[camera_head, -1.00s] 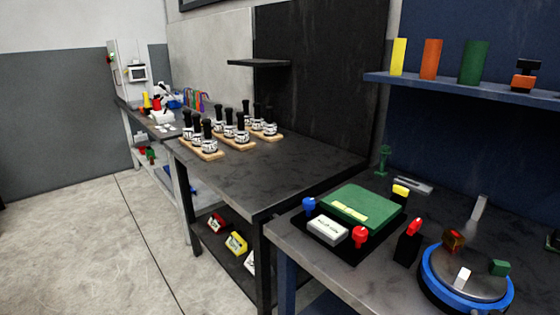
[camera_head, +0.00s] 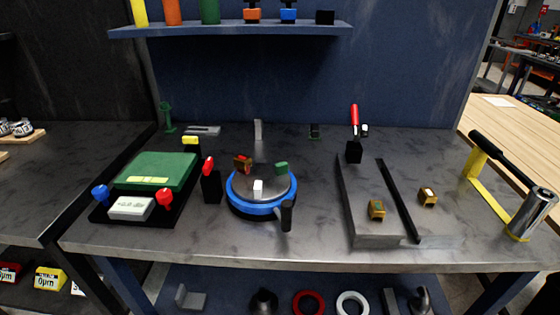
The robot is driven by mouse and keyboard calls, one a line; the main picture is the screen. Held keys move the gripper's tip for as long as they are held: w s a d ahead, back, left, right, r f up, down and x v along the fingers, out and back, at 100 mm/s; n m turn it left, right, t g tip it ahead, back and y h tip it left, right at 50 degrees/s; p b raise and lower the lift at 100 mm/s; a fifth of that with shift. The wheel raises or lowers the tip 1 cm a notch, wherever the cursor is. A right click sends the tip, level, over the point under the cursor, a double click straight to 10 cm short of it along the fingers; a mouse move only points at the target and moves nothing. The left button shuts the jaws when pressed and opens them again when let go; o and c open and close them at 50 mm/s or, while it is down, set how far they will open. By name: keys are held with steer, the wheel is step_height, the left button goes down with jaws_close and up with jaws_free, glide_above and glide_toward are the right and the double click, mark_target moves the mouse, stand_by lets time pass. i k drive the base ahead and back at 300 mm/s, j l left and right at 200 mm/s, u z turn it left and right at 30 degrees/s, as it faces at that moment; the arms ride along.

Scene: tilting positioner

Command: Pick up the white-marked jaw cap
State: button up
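A small brass-brown cap with a pale, white-looking mark (camera_head: 428,196) sits on the right side of the bench, right of a black bar. A second brass-brown cap (camera_head: 377,209) lies left of that bar on a grey plate; its mark looks greenish but is too small to be sure. The positioner (camera_head: 262,208) has a blue ring and a round grey top. On it stand a white jaw block (camera_head: 258,187), a green one (camera_head: 281,168) and a brown cap with red (camera_head: 243,164). My gripper is not in view.
The black bar (camera_head: 397,200) lies between the two loose caps. A red-handled clamp (camera_head: 354,135) stands behind. A silver cylinder with a black handle (camera_head: 530,212) is at the far right. A green-topped box (camera_head: 155,171) is at left. A shelf (camera_head: 230,29) hangs above.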

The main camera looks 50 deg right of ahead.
mark_target(425, 195)
steer(key=z, duration=1.4)
